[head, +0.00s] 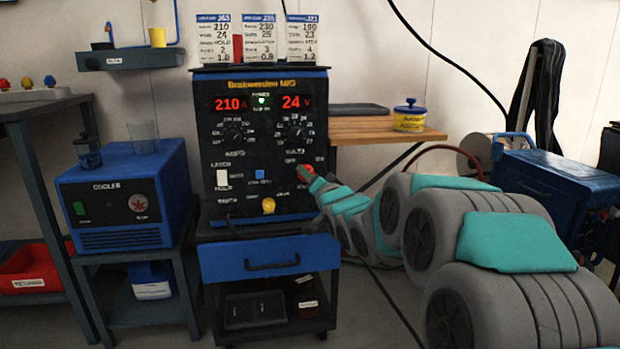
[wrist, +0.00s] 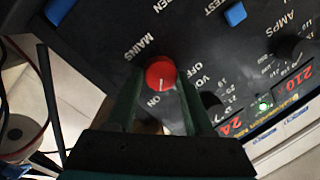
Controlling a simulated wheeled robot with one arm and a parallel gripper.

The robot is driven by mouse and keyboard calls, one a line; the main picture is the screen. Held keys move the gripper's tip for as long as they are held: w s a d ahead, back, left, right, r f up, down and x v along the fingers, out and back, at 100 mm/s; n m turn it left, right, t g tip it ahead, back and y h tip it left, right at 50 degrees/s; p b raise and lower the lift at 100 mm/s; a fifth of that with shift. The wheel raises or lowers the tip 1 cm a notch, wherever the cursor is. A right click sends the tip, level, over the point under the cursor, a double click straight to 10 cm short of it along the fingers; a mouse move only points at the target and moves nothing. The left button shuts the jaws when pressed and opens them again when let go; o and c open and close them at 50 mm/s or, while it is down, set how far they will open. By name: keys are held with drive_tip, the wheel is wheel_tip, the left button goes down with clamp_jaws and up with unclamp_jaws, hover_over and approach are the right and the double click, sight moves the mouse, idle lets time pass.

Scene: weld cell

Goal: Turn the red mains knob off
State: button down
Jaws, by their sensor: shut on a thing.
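The red mains knob (wrist: 160,74) is on the front panel of the welder (head: 262,140), at the panel's lower right. In the wrist view its white mark lies toward the "ON" label. My gripper (wrist: 160,82) is shut on the knob, with one dark green finger on each side of it. In the head view the knob (head: 306,172) is partly hidden by my gripper (head: 309,176). The welder's displays are lit red, reading 210 A and 24 V, and a small green light (wrist: 264,103) glows.
A blue cooler (head: 125,195) stands left of the welder. A wooden shelf (head: 375,130) with a yellow and blue tin (head: 409,118) is behind my arm. A blue drawer (head: 264,258) sits below the panel. A blue box (head: 565,185) stands at the right.

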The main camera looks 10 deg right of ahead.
drive_tip(key=shift+n, duration=0.3)
drive_tip(key=shift+a+r+n+g+h+p, duration=0.1)
drive_tip(key=shift+n+g+h+p, duration=0.3)
drive_tip(key=shift+n, duration=2.2)
drive_tip(key=shift+a+r+n+g+h+p, duration=0.2)
drive_tip(key=shift+n+h, duration=0.35)
drive_tip(key=shift+n, duration=2.05)
drive_tip(key=shift+d+f+n+g+h+p, duration=0.15)
drive_tip(key=shift+n+h+p, duration=0.25)
drive_tip(key=shift+n, duration=2.2)
drive_tip(key=shift+a+r, duration=0.1)
drive_tip(key=shift+a, duration=0.05)
drive_tip(key=shift+c, duration=1.4)
unclamp_jaws()
